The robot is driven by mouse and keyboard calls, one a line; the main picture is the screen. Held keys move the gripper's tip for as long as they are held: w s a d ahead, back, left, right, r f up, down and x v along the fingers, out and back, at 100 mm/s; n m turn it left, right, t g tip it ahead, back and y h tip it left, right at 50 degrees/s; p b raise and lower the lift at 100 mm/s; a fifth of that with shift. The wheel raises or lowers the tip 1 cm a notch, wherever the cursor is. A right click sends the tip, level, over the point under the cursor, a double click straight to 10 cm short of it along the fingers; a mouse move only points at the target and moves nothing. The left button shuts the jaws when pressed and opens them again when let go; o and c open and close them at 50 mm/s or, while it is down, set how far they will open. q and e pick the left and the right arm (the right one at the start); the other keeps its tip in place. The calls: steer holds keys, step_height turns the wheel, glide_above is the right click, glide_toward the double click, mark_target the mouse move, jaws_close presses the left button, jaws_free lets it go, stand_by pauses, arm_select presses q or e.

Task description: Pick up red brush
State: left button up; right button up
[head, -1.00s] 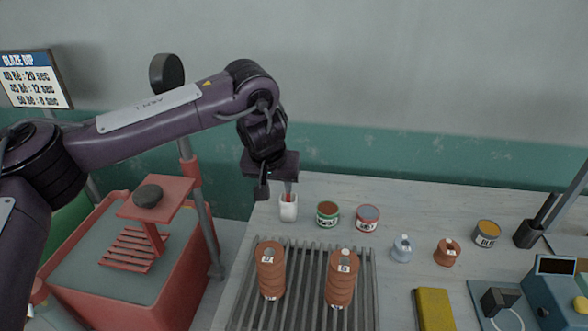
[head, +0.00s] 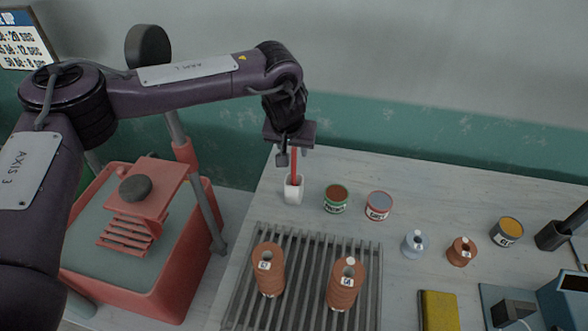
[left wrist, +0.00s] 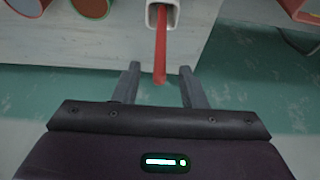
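The red brush (head: 294,169) stands upright in a white cup (head: 293,190) at the back left of the table. It also shows in the left wrist view (left wrist: 161,45), rising from the cup's opening (left wrist: 162,14). My left gripper (head: 293,154) is above the cup, over the upper end of the brush. In the left wrist view its two fingers (left wrist: 160,72) are spread, one on each side of the brush's end, with a gap on both sides. The brush's lower part is hidden in the cup. My right gripper is not in view.
A green-labelled can (head: 335,199) and a red-labelled can (head: 378,206) stand right of the cup. Two ribbed brown pieces (head: 269,271) stand on a slatted rack (head: 240,300) in front. A red tub (head: 185,280) stands left of the table.

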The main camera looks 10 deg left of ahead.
arm_select(q)
steer(key=shift+x, duration=1.05)
jaws_close()
steer(key=shift+r, duration=0.15)
